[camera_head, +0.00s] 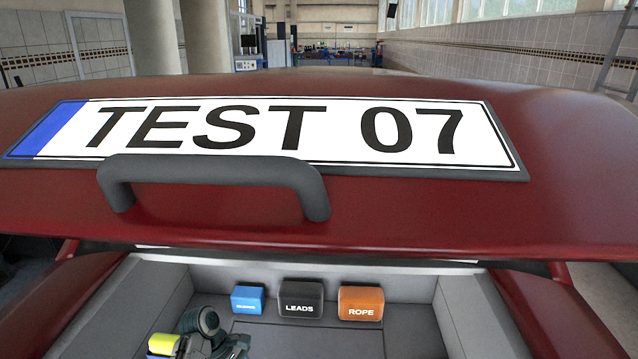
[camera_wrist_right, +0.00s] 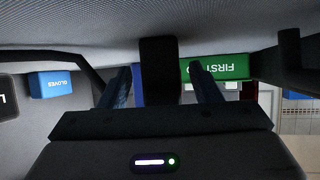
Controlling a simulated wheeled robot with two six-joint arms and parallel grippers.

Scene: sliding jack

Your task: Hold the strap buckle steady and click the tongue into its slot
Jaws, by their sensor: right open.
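In the right wrist view my right gripper (camera_wrist_right: 161,88) is open, with its two dark fingers apart. A dark upright band (camera_wrist_right: 159,70) shows between and beyond the fingers; it may be a strap, but I cannot tell whether they touch it. I cannot make out a buckle, tongue or slot in either view. In the head view a dark jointed part (camera_head: 206,324) shows at the bottom edge, lower left, beside a yellow and blue item (camera_head: 163,344); both are cut off by the frame. I cannot tell whether the jointed part is mine. I see no left gripper.
The raised red boot lid (camera_head: 420,225) with a dark handle (camera_head: 225,170) fills much of the head view. Below, a blue box (camera_head: 248,299), a LEADS box (camera_head: 301,297) and a ROPE box (camera_head: 361,303) line the boot. A green first-aid box (camera_wrist_right: 230,68) shows in the wrist view.

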